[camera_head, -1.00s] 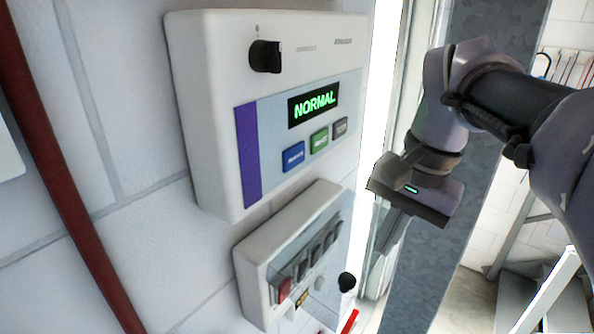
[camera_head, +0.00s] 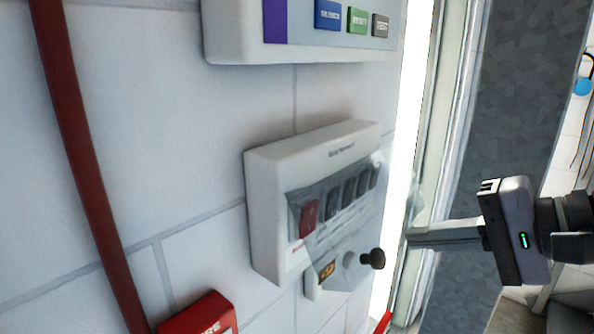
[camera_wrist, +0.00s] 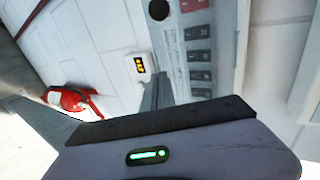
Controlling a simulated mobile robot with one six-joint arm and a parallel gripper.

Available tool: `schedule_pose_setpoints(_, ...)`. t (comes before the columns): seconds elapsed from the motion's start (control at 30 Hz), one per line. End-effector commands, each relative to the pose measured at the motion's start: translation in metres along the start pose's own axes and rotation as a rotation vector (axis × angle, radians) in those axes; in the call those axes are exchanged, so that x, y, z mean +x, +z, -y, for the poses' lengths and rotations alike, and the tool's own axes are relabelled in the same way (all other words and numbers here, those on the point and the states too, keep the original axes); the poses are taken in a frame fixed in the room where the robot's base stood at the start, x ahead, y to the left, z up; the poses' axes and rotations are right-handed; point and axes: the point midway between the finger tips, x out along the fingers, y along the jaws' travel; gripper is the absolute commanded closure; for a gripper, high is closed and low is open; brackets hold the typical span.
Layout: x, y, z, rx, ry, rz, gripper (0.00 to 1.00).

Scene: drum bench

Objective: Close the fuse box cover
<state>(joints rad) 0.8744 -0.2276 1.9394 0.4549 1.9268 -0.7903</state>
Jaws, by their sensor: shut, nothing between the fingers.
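The fuse box (camera_head: 264,200) is a white box on the wall with a row of dark switches and one red switch. Its clear cover (camera_head: 345,243) stands out from the front, so it looks open, with a black knob (camera_head: 372,259). The cover's exact edges are hard to see. My gripper (camera_head: 410,238) is shut and empty, pointing left, just right of the knob in the head view; any contact is unclear. In the wrist view its fingers (camera_wrist: 156,95) lie beside the fuse box's switch row (camera_wrist: 197,50).
A control panel (camera_head: 226,40) with coloured buttons is above the fuse box. A dark red pipe (camera_head: 85,170) runs down the wall at left. A red sign (camera_head: 205,316) is below. A small yellow-marked box (camera_wrist: 140,66) and a fire extinguisher (camera_wrist: 70,98) show in the wrist view.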

Motion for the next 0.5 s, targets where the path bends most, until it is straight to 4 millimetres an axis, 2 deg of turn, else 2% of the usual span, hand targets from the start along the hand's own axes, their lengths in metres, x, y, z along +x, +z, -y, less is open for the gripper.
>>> schedule_pose_setpoints(0.03, 0.012, 0.000, -0.017, 0.001, -0.039, -0.001, 1.00)
schedule_pose_setpoints(0.1, 0.020, 0.000, -0.022, 0.001, -0.103, 0.000, 1.00)
schedule_pose_setpoints(0.5, 0.054, 0.000, -0.033, 0.001, -0.388, 0.001, 1.00)
